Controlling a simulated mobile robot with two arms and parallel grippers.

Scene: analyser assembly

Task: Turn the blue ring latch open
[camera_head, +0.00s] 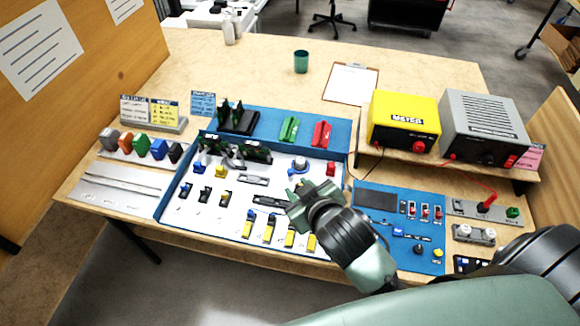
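My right gripper (303,193) is over the panel, just in front of the latch in the picture. It appears apart from the latch, but its height above the panel is hard to judge. The gripper covers part of the panel below the latch. My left gripper is not in view.
Blue, yellow and black parts (247,229) fill the panel around the gripper. A red block (331,168) sits right of the latch. Green and red holders (321,134) stand behind it. A yellow meter (403,121) and a grey unit stand at right. The back table is mostly clear.

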